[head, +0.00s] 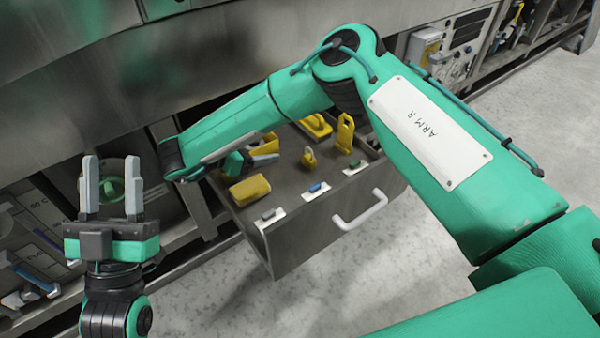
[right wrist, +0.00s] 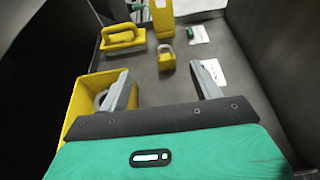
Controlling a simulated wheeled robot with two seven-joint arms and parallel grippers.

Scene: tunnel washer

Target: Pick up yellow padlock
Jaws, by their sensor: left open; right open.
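The yellow padlock (head: 309,158) stands on the floor of the open grey drawer (head: 290,245), near its middle. It also shows in the right wrist view (right wrist: 167,61), beyond and between my fingertips, with its shackle up. My right gripper (head: 272,159) reaches into the drawer from the left, open and empty, apart from the padlock. In the right wrist view its two grey fingers (right wrist: 160,72) are spread. My left gripper (head: 110,168) is open and empty, pointing up, left of the drawer.
A yellow bin (right wrist: 72,112) is close beside my right fingers. A yellow-handled tool (head: 316,125) and a tall yellow piece (head: 345,134) stand farther back. A yellow block (head: 250,190) lies near the front left. White labels (head: 314,191) line the front, above a white handle (head: 361,212).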

